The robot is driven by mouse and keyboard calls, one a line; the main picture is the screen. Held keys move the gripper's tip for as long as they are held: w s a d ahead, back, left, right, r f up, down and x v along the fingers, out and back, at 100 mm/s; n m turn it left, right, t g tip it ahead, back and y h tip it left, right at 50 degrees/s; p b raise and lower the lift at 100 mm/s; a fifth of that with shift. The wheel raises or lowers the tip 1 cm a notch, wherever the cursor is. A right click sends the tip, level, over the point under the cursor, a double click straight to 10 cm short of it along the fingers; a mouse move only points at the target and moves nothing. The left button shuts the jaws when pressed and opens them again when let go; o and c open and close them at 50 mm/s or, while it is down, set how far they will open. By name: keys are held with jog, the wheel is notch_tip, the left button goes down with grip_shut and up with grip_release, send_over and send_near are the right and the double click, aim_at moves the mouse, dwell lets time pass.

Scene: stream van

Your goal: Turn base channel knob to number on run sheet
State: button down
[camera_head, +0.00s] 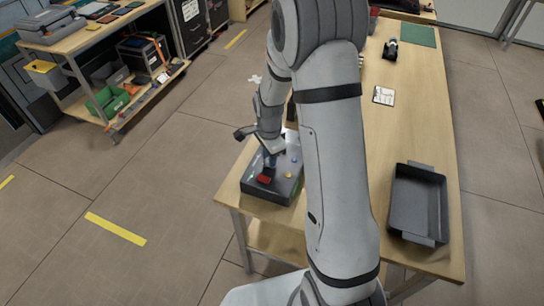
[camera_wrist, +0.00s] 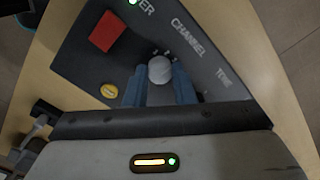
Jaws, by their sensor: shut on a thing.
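The base unit (camera_head: 284,188) is a dark box at the near left of the wooden table; its panel (camera_wrist: 82,68) fills much of the wrist view. The grey round channel knob (camera_wrist: 160,68) sits beside the word CHANNEL, with small marks near its rim. My gripper (camera_head: 269,163) is over the box, and its blue fingers (camera_wrist: 160,84) are shut on the knob, one at each side. The knob's pointer and setting cannot be read. A small white sheet (camera_head: 384,96) lies farther back on the table; its writing is too small to read.
A red square (camera_wrist: 107,32) and a yellow button (camera_wrist: 109,90) are on the panel near the knob. A dark tray (camera_head: 418,205) stands at the table's right. A green mat (camera_head: 418,36) lies at the far end. My arm hides the middle of the table.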

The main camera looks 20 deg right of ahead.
jog(key=shift+s+a+f, duration=0.1)
jog(key=shift+s+f, duration=0.05)
jog(key=shift+s, duration=0.1)
jog(key=c, duration=1.5)
grip_release()
jog(key=o, duration=0.3)
jog(key=shift+w, duration=0.1)
jog(key=shift+r, duration=0.25)
jog(key=shift+w+r, duration=0.1)
jog(key=shift+r, duration=0.25)
notch_tip(320, 180, up, 7)
jog(key=shift+f+b, duration=0.1)
jog(key=shift+b, duration=0.3)
